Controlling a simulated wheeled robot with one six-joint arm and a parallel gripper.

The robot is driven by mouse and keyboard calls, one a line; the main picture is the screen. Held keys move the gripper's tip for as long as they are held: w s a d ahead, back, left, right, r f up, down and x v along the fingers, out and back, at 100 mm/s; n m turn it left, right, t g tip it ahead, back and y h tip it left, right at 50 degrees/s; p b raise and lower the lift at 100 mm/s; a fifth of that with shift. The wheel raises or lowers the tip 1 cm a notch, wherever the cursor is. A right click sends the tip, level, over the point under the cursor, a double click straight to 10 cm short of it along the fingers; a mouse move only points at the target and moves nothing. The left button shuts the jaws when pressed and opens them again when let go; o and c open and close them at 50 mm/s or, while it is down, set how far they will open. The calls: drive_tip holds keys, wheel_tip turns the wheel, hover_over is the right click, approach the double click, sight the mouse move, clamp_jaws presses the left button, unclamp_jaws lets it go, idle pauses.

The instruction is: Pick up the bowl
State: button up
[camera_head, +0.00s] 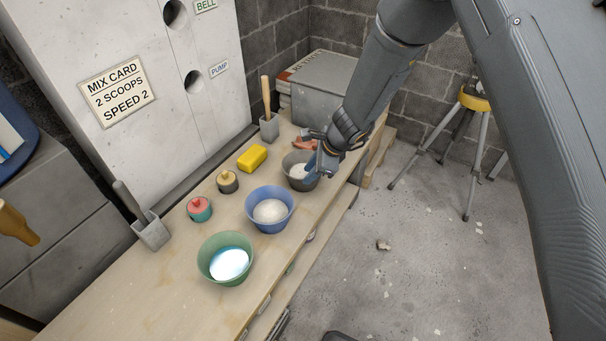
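Three bowls stand on the wooden bench. The green bowl (207,267) in front holds a bright white, bluish content. The blue bowl (267,226) behind it holds a pale grainy content. The grey bowl (297,183) is farthest back and holds something whitish. My gripper (316,158) is at the right rim of the grey bowl and hides part of it. The grey bowl looks upright on the bench. I cannot tell whether the fingers are closed on its rim.
A yellow block (252,157), a tan-lidded pot (228,182) and a red-topped pot (200,210) stand left of the bowls. Grey holders (151,234) line the panel side. A grey case (318,88) is behind. The near bench (130,300) is clear.

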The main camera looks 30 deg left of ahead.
sight(296, 190)
drive_tip(key=shift+s+p+x, duration=0.1)
drive_tip(key=shift+p+x, duration=0.3)
drive_tip(key=shift+x, duration=1.4)
drive_tip(key=shift+s+p+x, duration=0.15)
drive_tip(key=shift+p+x, duration=0.2)
drive_tip(key=shift+x, duration=1.45)
drive_tip(key=shift+d+f, duration=0.1)
drive_tip(key=shift+d, duration=0.15)
clamp_jaws()
